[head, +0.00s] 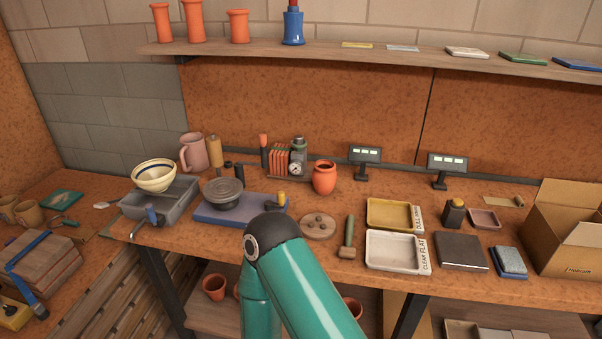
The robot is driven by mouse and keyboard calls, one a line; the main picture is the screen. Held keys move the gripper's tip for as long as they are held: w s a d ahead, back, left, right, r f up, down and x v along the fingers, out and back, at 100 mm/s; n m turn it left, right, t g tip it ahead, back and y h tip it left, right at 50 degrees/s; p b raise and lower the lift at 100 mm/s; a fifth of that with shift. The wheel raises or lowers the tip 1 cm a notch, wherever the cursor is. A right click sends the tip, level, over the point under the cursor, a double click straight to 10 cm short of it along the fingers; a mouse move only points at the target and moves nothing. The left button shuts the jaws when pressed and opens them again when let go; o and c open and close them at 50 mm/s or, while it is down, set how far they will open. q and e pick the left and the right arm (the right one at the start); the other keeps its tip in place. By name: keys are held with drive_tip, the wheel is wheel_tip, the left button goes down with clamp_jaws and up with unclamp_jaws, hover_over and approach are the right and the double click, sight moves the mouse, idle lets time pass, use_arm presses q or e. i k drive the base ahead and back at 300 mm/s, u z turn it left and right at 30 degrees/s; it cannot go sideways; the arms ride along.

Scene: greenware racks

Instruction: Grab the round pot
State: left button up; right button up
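A round orange pot (324,179) with a narrower neck and open mouth stands upright at the back middle of the workbench, just right of a metal device with a round gauge. Nothing holds it. A teal arm of mine with a dark joint rises from the bottom middle, in front of the bench and lower in the picture than the pot. Neither of my grippers shows in the head view.
A round wooden disc (318,226) and a mallet (348,238) lie in front of the pot. A shelf (340,56) runs above.

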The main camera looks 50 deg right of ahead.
sight(325, 173)
drive_tip(key=u, duration=1.8)
drive_tip(key=i, duration=0.1)
drive_tip(key=z, duration=2.75)
